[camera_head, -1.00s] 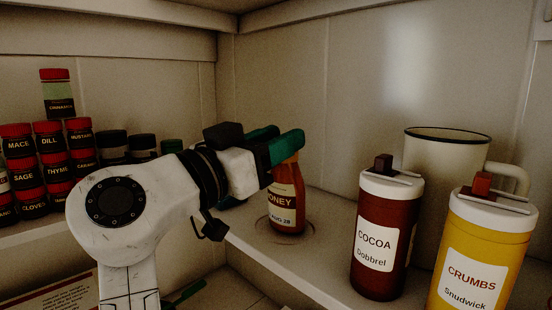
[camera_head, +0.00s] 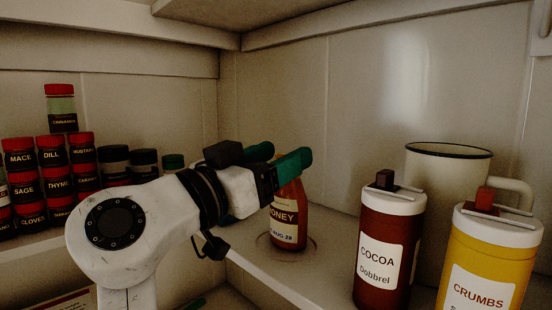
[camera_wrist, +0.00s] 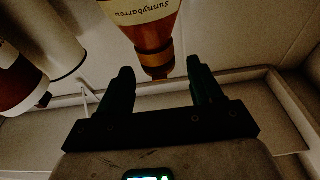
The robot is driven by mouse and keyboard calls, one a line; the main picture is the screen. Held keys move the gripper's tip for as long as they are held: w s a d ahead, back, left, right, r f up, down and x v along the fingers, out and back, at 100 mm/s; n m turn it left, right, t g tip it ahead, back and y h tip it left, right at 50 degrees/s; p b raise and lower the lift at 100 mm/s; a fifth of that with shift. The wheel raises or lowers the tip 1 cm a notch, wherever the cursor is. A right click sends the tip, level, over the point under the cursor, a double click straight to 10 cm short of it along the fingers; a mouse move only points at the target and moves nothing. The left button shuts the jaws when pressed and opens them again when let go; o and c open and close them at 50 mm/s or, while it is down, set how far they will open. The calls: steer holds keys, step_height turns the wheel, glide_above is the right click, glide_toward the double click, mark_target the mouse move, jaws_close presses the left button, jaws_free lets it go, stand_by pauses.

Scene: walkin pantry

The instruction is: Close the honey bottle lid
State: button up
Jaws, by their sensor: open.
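The honey bottle (camera_head: 288,222) stands upright on the corner shelf, amber-red with a cream label reading HONEY. My gripper (camera_head: 278,157) is at the height of its top, and its green fingers hide the bottle's neck and lid in the head view. In the wrist view the bottle (camera_wrist: 147,22) appears upside down, with its brownish top end (camera_wrist: 157,66) between and just beyond the fingertips of my open gripper (camera_wrist: 160,80). There is a gap on both sides of it, and the fingers do not appear to touch it. Whether the lid is open or closed cannot be told.
A cocoa canister (camera_head: 386,250) and a yellow crumbs canister (camera_head: 487,262) stand to the right on the same shelf. A large white mug (camera_head: 445,170) is behind them. Stacked spice jars (camera_head: 55,182) fill the left shelf. The walls meet close behind the bottle.

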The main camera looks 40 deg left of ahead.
steer(key=b+v, duration=0.1)
steer(key=v, duration=0.9)
steer(key=shift+s+b, duration=0.35)
steer(key=shift+f, duration=0.15)
steer(key=shift+c, duration=0.4)
